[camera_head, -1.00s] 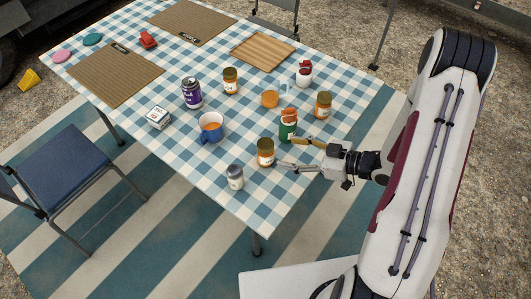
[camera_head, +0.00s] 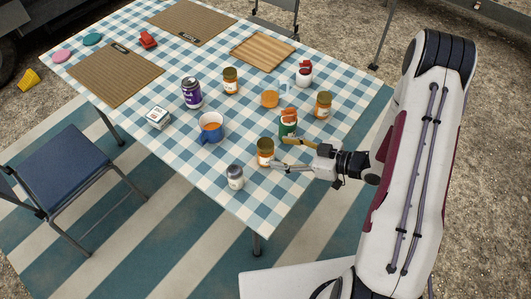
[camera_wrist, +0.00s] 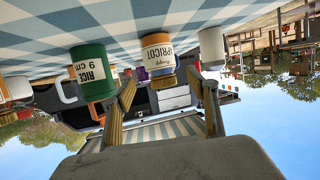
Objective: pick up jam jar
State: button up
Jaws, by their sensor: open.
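An amber jam jar (camera_head: 265,153) with a dark lid stands upright near the front right edge of the table. In the wrist view, which is upside down, the same jar (camera_wrist: 157,52) has a white label reading "APRICOT". My gripper (camera_head: 279,152) is open just to its right, one finger toward each side of the jar. In the wrist view the jar lies between the fingertips (camera_wrist: 161,77). I cannot tell whether the fingers touch it. Similar jars stand farther back (camera_head: 231,82) and to the right (camera_head: 323,106).
A green container (camera_head: 288,130) marked "RICE" stands close to my upper finger. A grey-lidded shaker (camera_head: 235,177) stands in front of the jar. A blue mug (camera_head: 210,130) is to the left, with a purple can (camera_head: 191,93) behind. The checked table (camera_head: 255,205) is clear at its front corner.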

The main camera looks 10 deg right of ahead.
aim_at(273, 152)
dwell(0.3)
jog(key=shift+f+x, duration=0.25)
jog(key=shift+x, duration=1.55)
jog(key=shift+w+a+f, duration=0.3)
jog(key=shift+a, duration=0.3)
jog(key=c, duration=1.4)
